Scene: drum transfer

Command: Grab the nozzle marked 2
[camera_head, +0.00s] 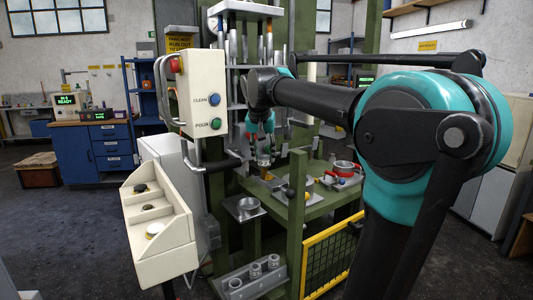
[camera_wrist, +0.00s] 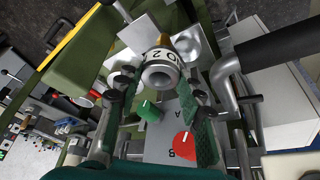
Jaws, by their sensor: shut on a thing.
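The nozzle marked 2 (camera_wrist: 160,70) is a pale metal ring-shaped piece with a dark "2" on its collar, in the upper middle of the wrist view. My gripper (camera_wrist: 158,82) has its two dark green fingers on either side of it and is shut on it. In the head view my gripper (camera_head: 263,148) is beside the green frame, with the nozzle (camera_head: 264,161) showing small at its tip. Whether the nozzle touches anything beneath it cannot be told.
A rack (camera_head: 250,278) with several metal nozzles stands low in front. A control box (camera_head: 203,93) with CLEAN and POUR buttons is left of my gripper. A yellow mesh gate (camera_head: 333,255) is at right. A green knob (camera_wrist: 150,111) and red disc (camera_wrist: 184,144) lie below the nozzle in the wrist view.

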